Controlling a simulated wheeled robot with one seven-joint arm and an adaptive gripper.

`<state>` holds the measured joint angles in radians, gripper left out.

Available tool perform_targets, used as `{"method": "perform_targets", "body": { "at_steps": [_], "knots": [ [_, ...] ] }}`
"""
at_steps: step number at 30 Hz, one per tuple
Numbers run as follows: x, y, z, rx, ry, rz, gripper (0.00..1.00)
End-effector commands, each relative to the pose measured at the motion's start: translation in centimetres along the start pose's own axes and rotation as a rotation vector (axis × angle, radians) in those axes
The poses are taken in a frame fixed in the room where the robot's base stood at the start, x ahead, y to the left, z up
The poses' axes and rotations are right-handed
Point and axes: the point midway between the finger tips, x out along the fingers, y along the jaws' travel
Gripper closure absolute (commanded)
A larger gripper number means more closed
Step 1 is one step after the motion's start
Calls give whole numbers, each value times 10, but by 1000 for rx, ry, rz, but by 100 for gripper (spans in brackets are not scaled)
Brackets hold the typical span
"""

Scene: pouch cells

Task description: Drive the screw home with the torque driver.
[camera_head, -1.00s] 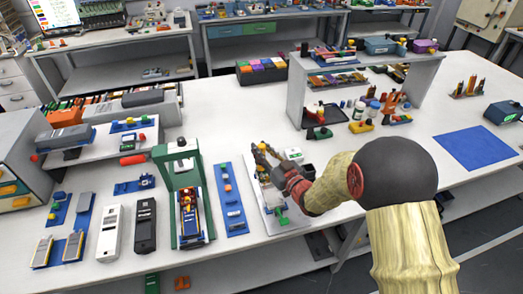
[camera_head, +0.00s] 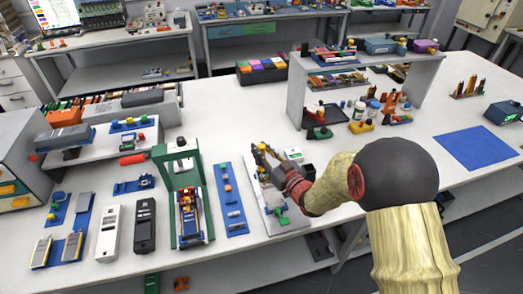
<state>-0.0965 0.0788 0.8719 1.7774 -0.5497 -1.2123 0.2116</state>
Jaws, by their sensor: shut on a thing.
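My gripper (camera_head: 264,156) is at the back left of the white board (camera_head: 293,222) at the table's front middle. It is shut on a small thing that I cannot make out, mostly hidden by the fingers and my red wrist. A small green clamp-like part (camera_head: 280,212) stands on the board, below my gripper in the picture. I cannot make out the screw, and I cannot surely pick out the torque driver.
A green press frame (camera_head: 163,200) stands to the left, with a blue strip (camera_head: 235,205) of small parts between it and the board. A white shelf (camera_head: 298,85) stands behind to the right. Free table lies around the blue mat (camera_head: 478,148).

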Motion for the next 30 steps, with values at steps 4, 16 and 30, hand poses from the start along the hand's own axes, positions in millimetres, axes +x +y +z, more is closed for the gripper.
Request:
{"method": "perform_targets", "body": {
  "at_steps": [4, 16, 30],
  "knots": [
    [0, 0, 1, -1, 2, 0, 100],
    [0, 0, 5, -1, 2, 0, 100],
    [0, 0, 10, 0, 1, 0, 100]
  ]
}}
